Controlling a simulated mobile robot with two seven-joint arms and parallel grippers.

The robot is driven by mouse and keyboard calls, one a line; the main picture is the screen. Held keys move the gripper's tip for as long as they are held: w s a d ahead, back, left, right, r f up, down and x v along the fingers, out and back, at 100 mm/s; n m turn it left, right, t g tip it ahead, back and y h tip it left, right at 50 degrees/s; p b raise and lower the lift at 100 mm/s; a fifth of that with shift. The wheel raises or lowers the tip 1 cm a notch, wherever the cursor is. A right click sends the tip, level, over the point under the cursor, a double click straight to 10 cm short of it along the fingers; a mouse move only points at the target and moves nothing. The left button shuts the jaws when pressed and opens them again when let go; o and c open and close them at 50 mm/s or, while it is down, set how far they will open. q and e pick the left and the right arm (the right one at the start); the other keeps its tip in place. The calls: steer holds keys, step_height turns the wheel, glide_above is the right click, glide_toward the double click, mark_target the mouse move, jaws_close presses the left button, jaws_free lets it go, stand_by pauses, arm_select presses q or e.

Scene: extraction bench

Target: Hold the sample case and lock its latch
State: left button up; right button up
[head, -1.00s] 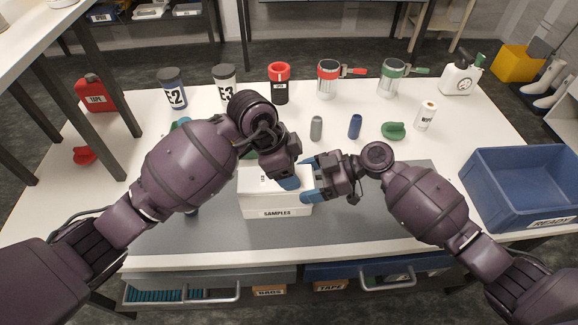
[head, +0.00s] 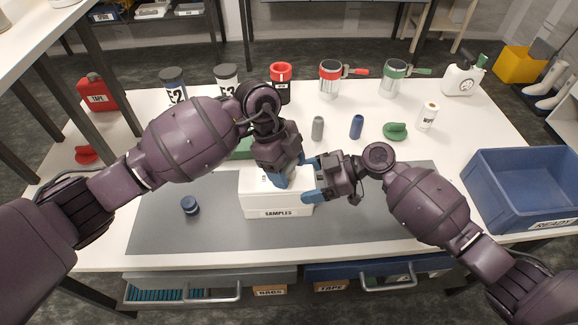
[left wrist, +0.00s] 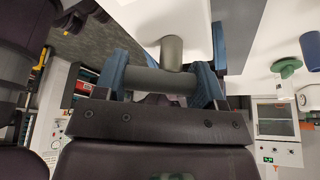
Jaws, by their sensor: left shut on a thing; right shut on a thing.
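The white sample case (head: 262,201), its front labelled SAMPLES, stands on the grey mat in the head view. My left gripper (head: 281,180) points down over its top. In the left wrist view the left gripper's blue fingers are shut on the grey T-shaped latch handle (left wrist: 172,54), whose stem meets the white case (left wrist: 150,15). My right gripper (head: 309,180) comes in from the right and is shut on the case's right side. The grippers hide much of the case's top. I cannot tell from the handle whether the latch is locked.
A blue crate (head: 520,190) stands at the right. Several jars, bottles and small cylinders stand behind.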

arm_select(q)
steer(key=m, duration=0.2)
steer(key=m+g+y, duration=0.1)
steer(key=m, duration=0.2)
steer(key=shift+w+a+m+y, duration=0.15)
steer(key=shift+w+m+y, duration=0.15)
steer(key=shift+y, duration=0.1)
steer(key=m+y, duration=0.1)
steer(key=m, duration=0.1)
steer(key=m+y, duration=0.1)
steer(key=m, duration=0.2)
steer(key=shift+w+g, duration=0.1)
steer(key=shift+g, duration=0.3)
steer(key=shift+m, duration=0.4)
steer(key=o, duration=0.9)
steer(key=v, duration=1.2)
arm_select(e)
steer(key=o, duration=1.1)
